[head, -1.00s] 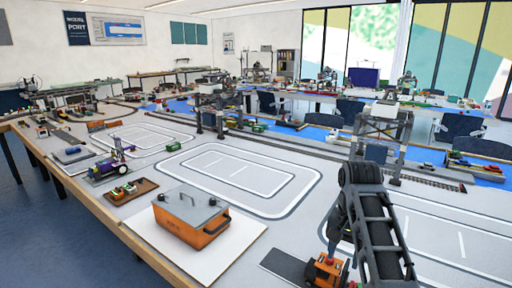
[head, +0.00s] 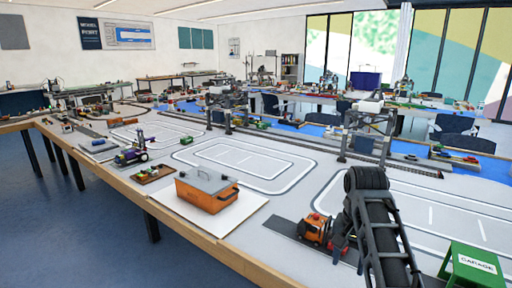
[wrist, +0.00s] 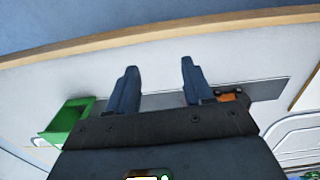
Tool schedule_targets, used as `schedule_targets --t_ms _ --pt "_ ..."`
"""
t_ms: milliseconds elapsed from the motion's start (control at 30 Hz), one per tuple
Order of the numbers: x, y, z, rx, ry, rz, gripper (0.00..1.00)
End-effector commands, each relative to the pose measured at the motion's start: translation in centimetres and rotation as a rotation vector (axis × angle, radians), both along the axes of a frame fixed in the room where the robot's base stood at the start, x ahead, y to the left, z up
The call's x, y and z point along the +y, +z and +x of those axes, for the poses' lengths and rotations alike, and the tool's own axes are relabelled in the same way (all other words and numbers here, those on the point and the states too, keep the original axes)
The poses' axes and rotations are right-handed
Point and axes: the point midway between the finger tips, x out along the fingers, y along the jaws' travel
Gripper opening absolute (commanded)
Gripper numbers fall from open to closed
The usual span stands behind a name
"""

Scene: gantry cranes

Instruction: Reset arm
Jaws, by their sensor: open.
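My gripper (wrist: 158,78) shows in the wrist view with its two dark blue fingers spread apart and nothing between them. It hangs above a dark grey strip (wrist: 265,90) on the white tabletop. In the head view my black arm rises at the lower right and largely hides the gripper. An orange toy truck (head: 316,230) stands on the strip just left of the arm. In the wrist view the truck (wrist: 232,97) is partly hidden beside the right finger.
A green garage (head: 472,265) stands at the lower right; it also shows in the wrist view (wrist: 68,120). An orange box with a grey lid (head: 207,190) sits on a white board. A gantry crane (head: 368,130) stands behind the arm. The wooden table edge (head: 220,252) runs along the front.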

Motion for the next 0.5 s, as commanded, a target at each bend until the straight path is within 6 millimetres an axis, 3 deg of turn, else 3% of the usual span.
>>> schedule_targets --t_ms 267,500 --pt "-0.5 -2.4 -0.9 -0.033 0.013 -0.013 0.51" --pt "-1.2 -5.7 -2.3 -0.085 0.034 -0.033 0.51"
